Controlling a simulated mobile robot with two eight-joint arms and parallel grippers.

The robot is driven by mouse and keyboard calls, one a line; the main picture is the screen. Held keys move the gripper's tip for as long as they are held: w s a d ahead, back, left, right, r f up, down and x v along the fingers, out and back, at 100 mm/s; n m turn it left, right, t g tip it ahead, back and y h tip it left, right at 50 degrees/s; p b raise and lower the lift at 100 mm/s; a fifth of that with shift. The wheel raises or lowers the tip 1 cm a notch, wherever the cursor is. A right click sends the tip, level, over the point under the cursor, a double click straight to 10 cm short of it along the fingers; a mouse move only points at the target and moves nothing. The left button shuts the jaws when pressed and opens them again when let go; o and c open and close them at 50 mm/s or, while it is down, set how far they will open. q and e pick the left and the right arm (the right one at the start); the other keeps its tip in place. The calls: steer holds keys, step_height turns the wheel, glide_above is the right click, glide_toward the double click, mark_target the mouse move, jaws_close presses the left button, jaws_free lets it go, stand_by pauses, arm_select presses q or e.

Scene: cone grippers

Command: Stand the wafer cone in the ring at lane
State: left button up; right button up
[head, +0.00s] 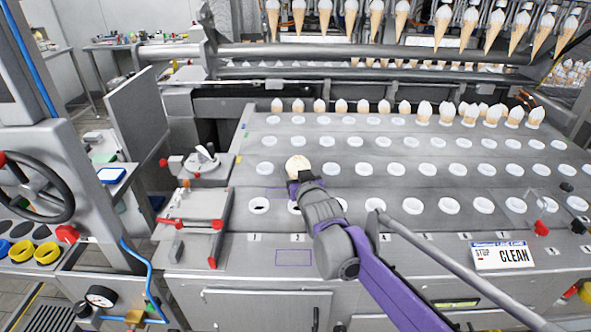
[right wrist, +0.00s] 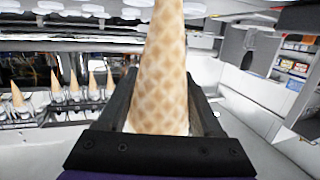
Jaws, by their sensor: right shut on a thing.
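The wafer cone with a pale top (head: 298,165) is in my right gripper (head: 304,185), above the plate near the front rows at left. In the right wrist view the cone (right wrist: 162,85) stands between the two black fingers, with its tip out of view at the top. My right gripper is shut on it. The front row of white rings runs along the plate; the leftmost ring (head: 259,206) shows a dark hole. The ring beside it (head: 294,207) is partly hidden by my gripper. My left gripper is not in view.
Several filled cones (head: 362,107) stand in the back row, and more hang above from the rack (head: 350,15). A grey bar (head: 440,250) slopes across the right front. A red-handled fixture (head: 196,222) stands left of the plate.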

steer(key=shift+f, duration=0.2)
stand_by(0.4)
steer(key=shift+f+b, duration=1.2)
steer(key=shift+f, duration=0.55)
steer(key=shift+r+p, duration=1.25)
steer(key=shift+r, duration=0.7)
steer(key=shift+f, duration=0.2)
steer(key=shift+f+b, duration=1.35)
steer(key=shift+f, duration=0.5)
steer(key=shift+r, duration=0.25)
steer(key=shift+r+p, duration=1.35)
steer(key=shift+r, duration=0.45)
